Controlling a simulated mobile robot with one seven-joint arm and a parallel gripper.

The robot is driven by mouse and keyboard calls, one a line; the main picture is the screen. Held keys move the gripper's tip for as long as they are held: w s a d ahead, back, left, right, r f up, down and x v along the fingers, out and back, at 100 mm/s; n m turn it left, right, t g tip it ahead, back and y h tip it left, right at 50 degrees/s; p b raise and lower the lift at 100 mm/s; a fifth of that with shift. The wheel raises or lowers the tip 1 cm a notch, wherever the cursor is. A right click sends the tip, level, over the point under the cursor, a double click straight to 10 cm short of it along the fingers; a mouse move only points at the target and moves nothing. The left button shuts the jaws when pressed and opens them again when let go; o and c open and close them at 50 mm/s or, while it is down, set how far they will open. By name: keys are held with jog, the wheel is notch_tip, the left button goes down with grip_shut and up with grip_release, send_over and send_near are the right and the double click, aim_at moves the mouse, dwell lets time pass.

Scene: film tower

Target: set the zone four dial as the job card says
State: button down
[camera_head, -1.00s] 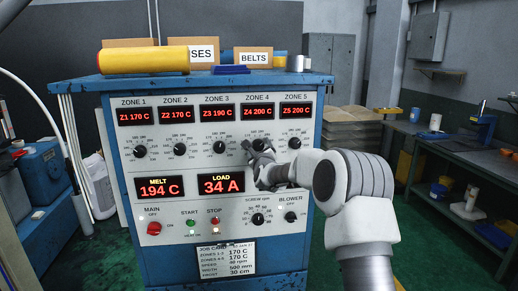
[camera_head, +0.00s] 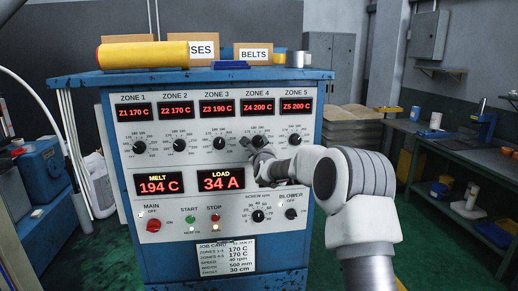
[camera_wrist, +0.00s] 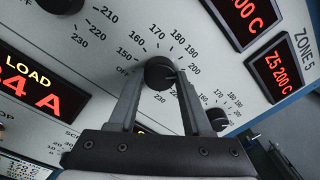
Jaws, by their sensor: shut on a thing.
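The zone four dial, a round black knob (camera_wrist: 160,73), sits between my gripper's fingers (camera_wrist: 161,80) in the wrist view, and the fingers are shut on it. Its white mark appears to point near 200, but the finger partly hides it. In the head view the dial (camera_head: 258,141) shows just above my gripper (camera_head: 258,154). The zone four display (camera_head: 257,107) reads Z4 200 C. The job card (camera_head: 227,257) at the bottom of the panel gives 170 C for zones 4-5.
The zone three dial (camera_head: 219,142) and the zone five dial (camera_head: 295,140) stand close on either side. Below are the load display (camera_head: 221,181), start and stop buttons, and the blower knob (camera_head: 291,213). Boxes and a yellow roll (camera_head: 143,55) lie on top of the cabinet.

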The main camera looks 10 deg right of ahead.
jog(key=n+b, duration=0.1)
jog(key=b, duration=0.1)
jog(key=n+b, duration=0.2)
jog(key=b, duration=0.1)
jog(key=shift+f, duration=0.35)
jog(key=n+b, duration=0.4)
jog(key=n, duration=0.1)
jog(key=shift+r, duration=0.1)
jog(key=n+b, duration=0.3)
jog(key=n, duration=0.1)
jog(key=shift+n+y, duration=0.3)
jog(key=n+b, duration=0.2)
jog(key=n, duration=0.2)
jog(key=shift+r+n+t, duration=0.15)
jog(key=shift+n+t, duration=0.15)
jog(key=shift+n, duration=0.1)
jog(key=shift+b, duration=0.3)
jog(key=shift+c, duration=1.7)
grip_release()
jog(key=shift+d, duration=0.1)
